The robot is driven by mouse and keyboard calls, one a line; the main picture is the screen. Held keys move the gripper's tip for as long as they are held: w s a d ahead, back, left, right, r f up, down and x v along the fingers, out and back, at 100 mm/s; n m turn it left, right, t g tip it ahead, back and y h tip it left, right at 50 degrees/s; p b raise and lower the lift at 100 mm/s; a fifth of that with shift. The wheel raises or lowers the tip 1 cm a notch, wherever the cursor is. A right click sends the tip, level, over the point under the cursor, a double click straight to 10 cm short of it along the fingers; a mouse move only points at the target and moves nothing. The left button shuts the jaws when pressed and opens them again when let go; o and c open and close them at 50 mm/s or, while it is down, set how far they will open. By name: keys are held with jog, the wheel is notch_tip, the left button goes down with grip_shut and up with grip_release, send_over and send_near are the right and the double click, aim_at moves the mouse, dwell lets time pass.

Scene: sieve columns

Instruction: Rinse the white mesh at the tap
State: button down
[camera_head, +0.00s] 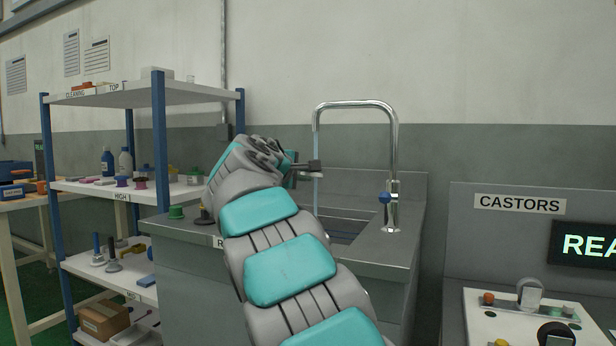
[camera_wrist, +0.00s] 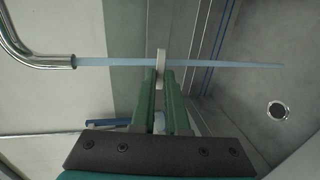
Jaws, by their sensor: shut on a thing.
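My gripper (camera_wrist: 167,78) is shut on a thin white piece, the white mesh (camera_wrist: 161,62), held edge-on between the green fingertips in the wrist view. Its mesh face does not show. The tap (camera_head: 393,150) is a tall chrome arch, and its spout also shows in the wrist view (camera_wrist: 32,55). A thin blue stream of water (camera_wrist: 105,62) runs from the spout, meets the white piece and shows again beyond it. In the head view, my gripper (camera_head: 308,168) is at the stream, below the spout; the white piece is not clear there.
The sink (camera_head: 345,228) lies below in a grey counter; its drain (camera_wrist: 277,110) shows in the wrist view. A blue-posted shelf (camera_head: 158,140) with bottles and small parts stands left. A CASTORS station (camera_head: 520,204) stands right. My arm hides part of the counter.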

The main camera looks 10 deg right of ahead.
jog(key=shift+s, duration=0.1)
jog(key=s+a, duration=0.5)
jog(key=a, duration=0.1)
dwell(0.9)
jog(key=shift+a, duration=0.1)
dwell(1.0)
jog(key=s+a+r+p, duration=0.3)
jog(key=r, duration=0.1)
jog(key=shift+a, duration=0.4)
jog(key=shift+s, duration=0.15)
dwell(0.4)
